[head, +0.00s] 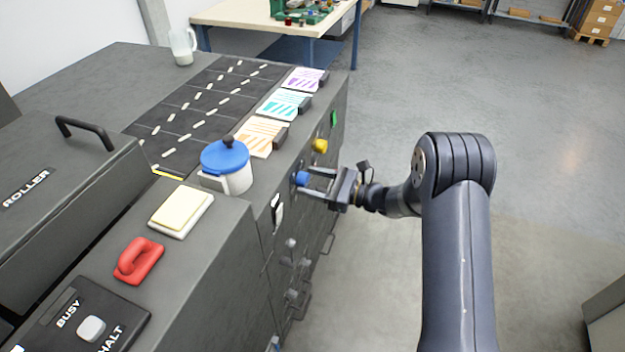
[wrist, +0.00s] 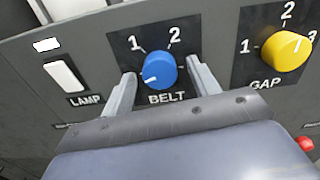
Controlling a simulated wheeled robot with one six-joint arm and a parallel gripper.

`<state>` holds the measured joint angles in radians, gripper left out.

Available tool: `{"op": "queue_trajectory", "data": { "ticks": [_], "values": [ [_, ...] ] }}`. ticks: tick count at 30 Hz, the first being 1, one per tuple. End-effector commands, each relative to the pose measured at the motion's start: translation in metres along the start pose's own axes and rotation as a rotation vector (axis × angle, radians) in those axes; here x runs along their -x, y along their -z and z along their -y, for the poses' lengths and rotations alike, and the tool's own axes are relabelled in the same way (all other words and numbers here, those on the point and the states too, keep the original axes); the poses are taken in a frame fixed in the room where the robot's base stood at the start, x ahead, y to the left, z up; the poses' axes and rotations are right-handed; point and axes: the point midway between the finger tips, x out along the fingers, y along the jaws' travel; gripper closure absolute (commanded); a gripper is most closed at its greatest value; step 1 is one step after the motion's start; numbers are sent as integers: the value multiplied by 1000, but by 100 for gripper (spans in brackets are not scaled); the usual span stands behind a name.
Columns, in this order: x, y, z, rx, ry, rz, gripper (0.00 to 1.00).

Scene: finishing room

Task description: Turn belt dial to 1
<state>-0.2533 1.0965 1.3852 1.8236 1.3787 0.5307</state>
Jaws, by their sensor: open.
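The belt dial is a blue round knob (wrist: 160,70) on a black plate marked BELT, with 1 at upper left and 2 at upper right. Its white mark points to the lower left, away from both the 1 and the 2. In the head view the blue dial (head: 301,179) sits on the machine's side face. My gripper (wrist: 162,72) is open, with one finger on each side of the dial. A small gap shows between the fingers and the knob. In the head view my gripper (head: 309,181) reaches the dial from the right.
The yellow GAP dial (wrist: 286,51) is right of the belt dial, and the white LAMP switch (wrist: 65,75) is left of it. A red button (wrist: 305,144) shows at lower right. A blue-lidded pot (head: 226,166) stands on the machine top.

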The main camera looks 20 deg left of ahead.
Motion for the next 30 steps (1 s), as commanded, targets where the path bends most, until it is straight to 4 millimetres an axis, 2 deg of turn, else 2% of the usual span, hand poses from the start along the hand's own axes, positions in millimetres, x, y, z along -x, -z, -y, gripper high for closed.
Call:
{"op": "queue_trajectory", "data": {
  "ticks": [9, 25, 30],
  "values": [
    [-3, 0, 0, 0, 0, 0, 43],
    [-2, 0, 0, 0, 0, 0, 87],
    [-2, 0, 0, -7, 0, 0, 87]
  ]
}}
